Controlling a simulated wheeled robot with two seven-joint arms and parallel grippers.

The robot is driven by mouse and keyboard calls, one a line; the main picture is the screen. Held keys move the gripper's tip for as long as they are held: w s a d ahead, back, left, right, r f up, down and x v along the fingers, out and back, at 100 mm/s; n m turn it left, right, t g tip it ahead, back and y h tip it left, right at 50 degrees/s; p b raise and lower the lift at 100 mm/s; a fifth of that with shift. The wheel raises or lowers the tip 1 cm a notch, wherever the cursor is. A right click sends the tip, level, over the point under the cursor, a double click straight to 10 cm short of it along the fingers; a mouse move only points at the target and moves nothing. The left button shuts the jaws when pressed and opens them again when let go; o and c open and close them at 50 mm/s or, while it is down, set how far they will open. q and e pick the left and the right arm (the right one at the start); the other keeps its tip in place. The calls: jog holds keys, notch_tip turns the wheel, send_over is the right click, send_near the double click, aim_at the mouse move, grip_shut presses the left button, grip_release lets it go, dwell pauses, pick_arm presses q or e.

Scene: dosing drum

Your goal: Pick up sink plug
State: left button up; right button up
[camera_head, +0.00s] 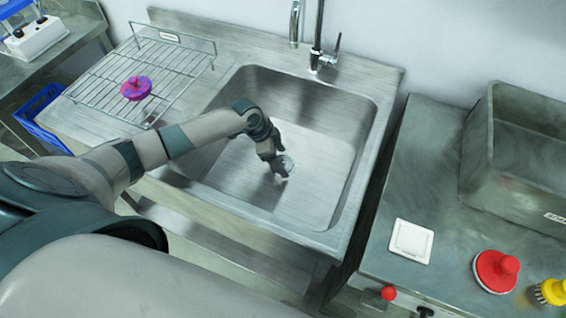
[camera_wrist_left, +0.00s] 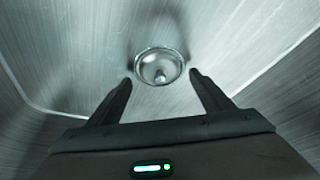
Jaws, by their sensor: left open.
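The sink plug (camera_wrist_left: 161,76) is a small silver piece with a raised knob, seated in the round metal drain in the sink floor. In the head view, the plug and drain (camera_head: 287,166) show partly beside my gripper's fingers. My left gripper (camera_head: 281,164) reaches down into the sink basin (camera_head: 318,196) above the drain. In the left wrist view, its two fingers (camera_wrist_left: 159,78) are spread apart on either side of the drain, with nothing between them. The gap in height between fingertips and knob is hard to judge. My right gripper is not in view.
The basin walls surround my left gripper, and the faucet (camera_head: 318,50) stands behind. A wire rack (camera_head: 180,65) with a pink-purple item (camera_head: 136,88) is at left. The right counter holds a grey bin (camera_head: 520,185), a white square (camera_head: 410,241) and a red knobbed disc (camera_head: 495,271).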

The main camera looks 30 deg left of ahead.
pick_arm(q)
jog(key=shift+w+f, duration=0.1)
jog(key=shift+f, duration=0.2)
jog(key=shift+c, duration=0.4)
jog(key=c, duration=1.1)
jog(key=shift+o, duration=0.2)
jog(key=shift+r, duration=0.15)
